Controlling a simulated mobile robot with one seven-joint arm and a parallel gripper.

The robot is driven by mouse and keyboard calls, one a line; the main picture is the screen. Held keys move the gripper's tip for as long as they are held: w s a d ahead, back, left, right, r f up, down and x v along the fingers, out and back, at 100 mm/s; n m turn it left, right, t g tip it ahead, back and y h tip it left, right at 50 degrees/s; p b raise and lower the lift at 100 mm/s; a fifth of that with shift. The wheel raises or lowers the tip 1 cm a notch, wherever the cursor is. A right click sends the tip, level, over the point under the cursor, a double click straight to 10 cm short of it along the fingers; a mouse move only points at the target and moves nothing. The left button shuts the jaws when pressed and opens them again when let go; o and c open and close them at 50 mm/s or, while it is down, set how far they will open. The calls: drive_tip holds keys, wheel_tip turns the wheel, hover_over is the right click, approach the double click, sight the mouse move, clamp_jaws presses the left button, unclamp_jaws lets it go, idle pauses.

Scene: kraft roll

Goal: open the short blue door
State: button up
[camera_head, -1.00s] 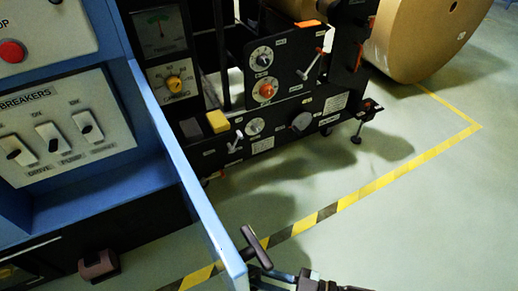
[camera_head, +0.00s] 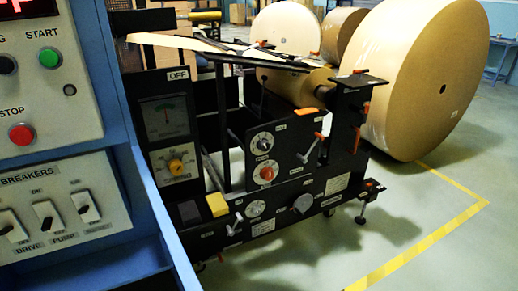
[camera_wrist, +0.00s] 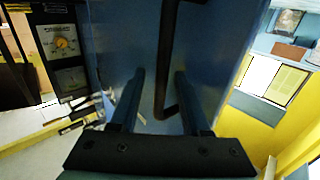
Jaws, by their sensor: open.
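The short blue door (camera_head: 166,222) stands swung out from the blue cabinet; in the head view I see it nearly edge-on, its lower part cut off by the frame. The door's blue face (camera_wrist: 215,50) fills the middle of the wrist view. Its black bar handle (camera_wrist: 166,60) runs down that face. My gripper (camera_wrist: 160,76) is open, with its two fingers on either side of the handle in the picture. I cannot tell how deep the handle lies between them or whether either finger touches it. My gripper is out of the head view.
The cabinet carries a breaker panel (camera_head: 62,208) and start and stop buttons. A black machine (camera_head: 270,160) with knobs and levers stands beyond the door. Large kraft rolls (camera_head: 420,75) stand behind it. Open floor (camera_head: 320,255) lies at right, marked with yellow tape (camera_head: 430,240).

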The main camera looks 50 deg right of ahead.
drive_tip(key=shift+s, duration=0.1)
drive_tip(key=v, duration=1.3)
